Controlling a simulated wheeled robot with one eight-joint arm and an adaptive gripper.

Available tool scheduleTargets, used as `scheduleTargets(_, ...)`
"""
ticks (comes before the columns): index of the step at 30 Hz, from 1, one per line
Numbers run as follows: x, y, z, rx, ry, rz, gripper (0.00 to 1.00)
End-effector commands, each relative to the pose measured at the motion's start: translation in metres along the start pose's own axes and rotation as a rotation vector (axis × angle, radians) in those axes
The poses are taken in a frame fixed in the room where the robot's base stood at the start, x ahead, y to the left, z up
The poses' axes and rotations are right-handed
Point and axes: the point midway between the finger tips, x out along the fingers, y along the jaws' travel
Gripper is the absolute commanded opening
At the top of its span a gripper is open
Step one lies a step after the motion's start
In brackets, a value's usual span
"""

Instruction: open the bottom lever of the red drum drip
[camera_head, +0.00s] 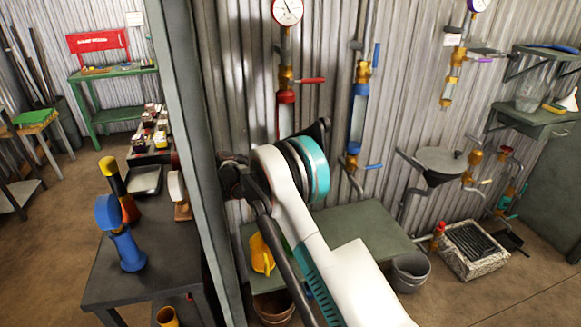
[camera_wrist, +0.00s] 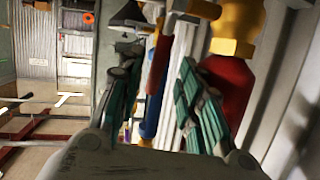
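The red drum (camera_head: 286,112) hangs on the corrugated wall below a round gauge. Its upper red lever (camera_head: 312,80) sticks out to the right; its lower end and bottom lever are hidden behind my arm in the head view. In the wrist view, a red drum (camera_wrist: 230,88) with a brass fitting (camera_wrist: 236,28) stands close beside the right finger. A red bar, probably a lever (camera_wrist: 158,66), shows between the fingers; I cannot tell whether it is within their reach. My gripper (camera_wrist: 160,85) is open, its teal-padded fingers apart, with nothing visibly clamped.
A blue drum (camera_head: 357,122) with blue levers hangs to the right. A grey-green bench (camera_head: 365,232) stands below, with a yellow jug (camera_head: 261,254) and a grey bucket (camera_head: 409,271) nearby. A tall post (camera_head: 190,130) stands close on the left, beside a dark table (camera_head: 150,265).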

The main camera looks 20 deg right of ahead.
Motion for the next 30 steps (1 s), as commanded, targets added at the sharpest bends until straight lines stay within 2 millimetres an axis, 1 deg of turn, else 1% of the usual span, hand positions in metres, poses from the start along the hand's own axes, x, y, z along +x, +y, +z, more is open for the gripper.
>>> scheduleTargets(7,0.0,0.001,0.001,-0.001,-0.002,0.002,0.34)
scheduleTargets(11,-0.003,0.0,-0.007,-0.001,-0.002,0.002,0.34)
scheduleTargets(14,-0.007,-0.001,-0.022,-0.001,-0.002,0.002,0.34)
scheduleTargets(21,-0.02,-0.004,-0.065,-0.001,-0.002,0.002,0.34)
scheduleTargets(24,-0.025,-0.005,-0.078,-0.001,-0.002,0.002,0.34)
scheduleTargets(27,-0.027,-0.006,-0.088,-0.001,-0.001,0.002,0.34)
scheduleTargets(30,-0.029,-0.006,-0.093,-0.001,-0.001,0.002,0.34)
